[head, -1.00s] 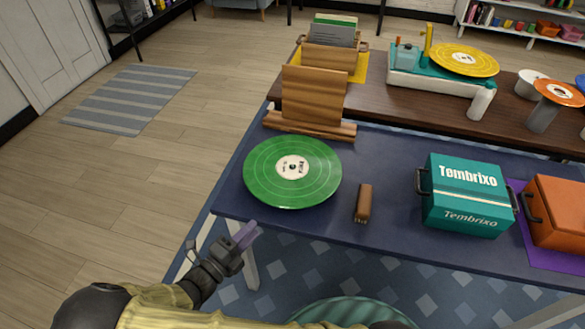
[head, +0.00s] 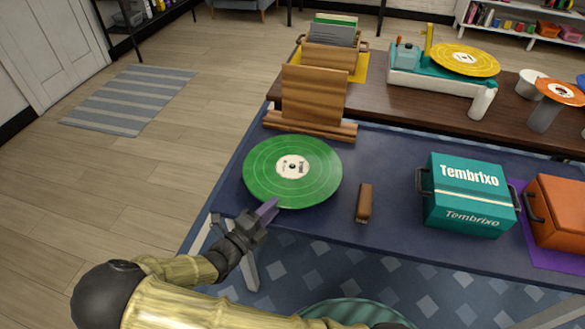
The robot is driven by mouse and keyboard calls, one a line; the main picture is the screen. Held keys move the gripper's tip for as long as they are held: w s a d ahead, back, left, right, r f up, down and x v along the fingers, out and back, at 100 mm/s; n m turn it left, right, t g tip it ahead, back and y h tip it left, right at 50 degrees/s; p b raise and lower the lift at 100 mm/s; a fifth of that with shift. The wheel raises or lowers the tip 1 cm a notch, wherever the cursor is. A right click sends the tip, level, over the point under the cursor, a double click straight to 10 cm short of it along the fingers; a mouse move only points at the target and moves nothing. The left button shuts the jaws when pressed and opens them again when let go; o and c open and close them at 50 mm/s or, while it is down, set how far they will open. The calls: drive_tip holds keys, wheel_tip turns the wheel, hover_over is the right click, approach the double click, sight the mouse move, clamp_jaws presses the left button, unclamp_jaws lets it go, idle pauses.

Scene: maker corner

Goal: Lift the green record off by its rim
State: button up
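The green record (head: 320,173) with a white label lies flat at the near left of the blue table. What it rests on is hidden beneath it. My gripper (head: 267,210), with purple fingertips, is at the record's near-left rim, by the table's front edge. The fingertips overlap the rim in the picture or come very close to it. I cannot tell whether they touch it, or whether the fingers are open or shut.
A wooden stand (head: 313,100) is just behind the record. A brown brush (head: 364,203) lies to its right. Farther right are a teal box (head: 465,197) and an orange box (head: 560,215). A turntable with a yellow record (head: 465,59) stands on the dark table behind.

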drive_tip(key=shift+w+d, duration=0.5)
clamp_jaws()
